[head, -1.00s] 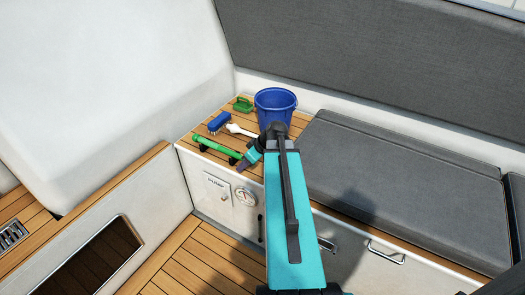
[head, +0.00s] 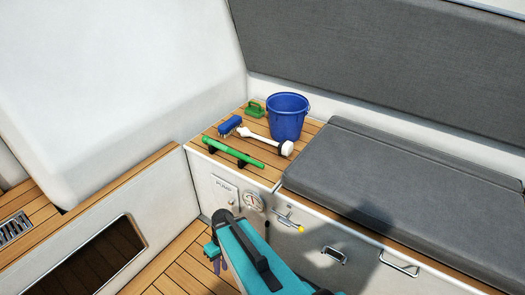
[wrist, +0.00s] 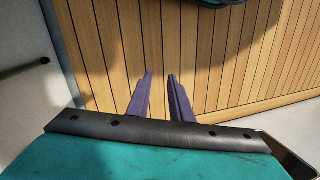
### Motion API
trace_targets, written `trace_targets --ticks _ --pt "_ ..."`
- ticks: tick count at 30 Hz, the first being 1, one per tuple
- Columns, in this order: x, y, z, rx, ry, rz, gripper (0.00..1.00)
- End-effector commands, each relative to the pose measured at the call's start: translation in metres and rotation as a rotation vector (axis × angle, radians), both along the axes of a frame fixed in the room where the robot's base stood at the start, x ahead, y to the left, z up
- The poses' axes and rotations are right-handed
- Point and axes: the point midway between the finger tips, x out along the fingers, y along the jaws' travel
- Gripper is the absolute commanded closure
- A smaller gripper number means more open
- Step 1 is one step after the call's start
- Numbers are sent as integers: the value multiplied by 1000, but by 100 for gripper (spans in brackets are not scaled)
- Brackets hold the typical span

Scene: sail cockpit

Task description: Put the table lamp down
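I see no table lamp in either view. My gripper (head: 217,260) hangs low in front of the locker front in the head view, above the wooden floor. In the wrist view my gripper (wrist: 160,76) shows two purple fingers set apart, with only floor slats between them. It is empty and holds nothing.
A wooden ledge (head: 210,131) carries a blue bucket (head: 287,118), a blue brush (head: 229,125) with a white handle, a green pump-like tube (head: 233,153) and a small green item (head: 256,108). A grey cushion (head: 400,185) lies right of it. A yellow-tipped lever (head: 290,223) sticks out from the locker front.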

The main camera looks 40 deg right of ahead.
Motion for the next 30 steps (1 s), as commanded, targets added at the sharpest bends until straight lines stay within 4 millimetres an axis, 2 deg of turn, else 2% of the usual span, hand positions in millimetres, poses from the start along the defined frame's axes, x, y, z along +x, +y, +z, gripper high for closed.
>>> trace_targets --ticks 1,6,12,15,21,30 --pt "-14 13 -18 -12 36 6 80" --pt "-58 43 -61 -70 142 5 80" --pt "-111 67 -103 -155 247 8 80" --pt "-132 74 -117 -193 282 10 80" --pt "-155 71 -131 -238 317 8 80" --pt "-157 72 -131 -243 320 7 80"
